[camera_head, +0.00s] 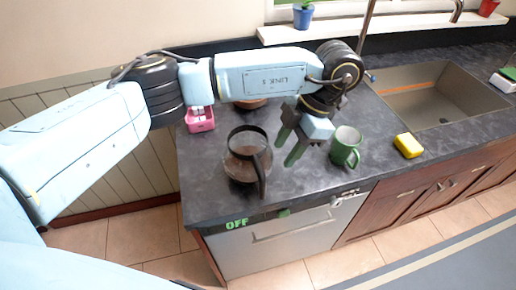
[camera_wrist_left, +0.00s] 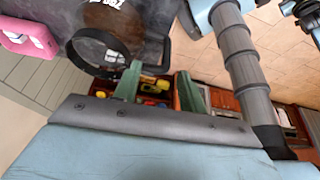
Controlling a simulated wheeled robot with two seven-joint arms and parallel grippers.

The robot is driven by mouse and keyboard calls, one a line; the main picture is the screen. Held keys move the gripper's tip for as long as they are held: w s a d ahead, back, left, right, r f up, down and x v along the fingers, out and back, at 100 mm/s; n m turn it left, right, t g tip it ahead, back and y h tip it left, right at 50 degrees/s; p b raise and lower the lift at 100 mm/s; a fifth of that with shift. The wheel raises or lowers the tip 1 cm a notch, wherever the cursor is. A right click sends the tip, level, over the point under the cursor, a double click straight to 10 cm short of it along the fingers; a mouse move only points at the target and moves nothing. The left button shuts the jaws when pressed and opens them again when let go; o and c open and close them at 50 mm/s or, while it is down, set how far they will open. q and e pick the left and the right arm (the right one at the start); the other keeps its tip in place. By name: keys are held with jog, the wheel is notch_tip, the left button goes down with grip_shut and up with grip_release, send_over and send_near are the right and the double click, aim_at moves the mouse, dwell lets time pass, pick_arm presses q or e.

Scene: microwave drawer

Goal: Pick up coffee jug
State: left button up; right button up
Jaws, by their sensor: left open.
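The coffee jug (camera_head: 234,167) stands upright on the dark counter, a round glass pot with a black rim and a black handle on its right front side. My left gripper (camera_head: 289,143) is open and empty, just right of the jug, with its green fingers pointing down and left. In the left wrist view the jug's black rim (camera_wrist_left: 72,51) shows at the upper left, and the handle lies just beyond the fingertips of my left gripper (camera_wrist_left: 158,84). The fingers look apart from the handle. My right gripper is not in view.
A green mug (camera_head: 344,153) stands close right of my left gripper. A yellow sponge (camera_head: 408,146) lies further right, before the sink (camera_head: 440,98). A pink holder (camera_head: 200,124) stands behind the jug to the left. The counter's front edge is close to the jug.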

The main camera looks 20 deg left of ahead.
aim_at(265, 188)
pick_arm(q)
jog(key=x, duration=0.4)
jog(key=s+x, duration=0.1)
jog(key=x, duration=0.7)
jog(key=shift+s+d+r+p, duration=0.15)
jog(key=shift+s+d+p, duration=0.15)
jog(key=shift+p, duration=0.1)
jog(key=shift+a+f, duration=0.15)
jog(key=shift+f, duration=0.25)
grip_shut()
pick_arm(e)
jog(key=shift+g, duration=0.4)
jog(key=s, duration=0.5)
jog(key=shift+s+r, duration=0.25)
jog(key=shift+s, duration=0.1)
